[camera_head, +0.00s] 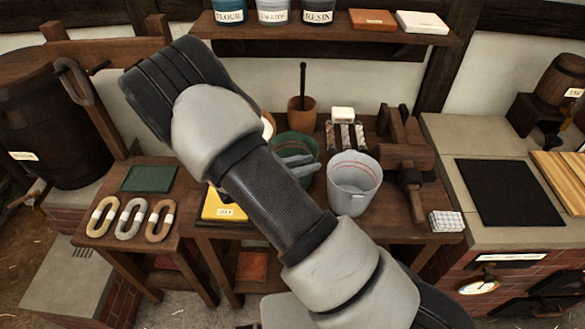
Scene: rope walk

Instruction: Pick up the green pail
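The green pail (293,141) stands on the dark wooden bench, left of a light grey pail. My forearm crosses in front of it and hides its left and lower parts. Grey finger-like pieces that look like my gripper (297,163) show at the pail's mouth, past the edge of my arm. The rest of the gripper is hidden behind the arm. I cannot tell whether the fingers are apart or closed, or whether they touch the pail.
The grey pail (352,185) stands close on the right. A brown pot (302,118) with an upright stick is behind. A wooden vise-like device (408,165) stands further right. A shelf (330,36) with labelled tubs overhangs the back. Rope coils (131,217) lie left.

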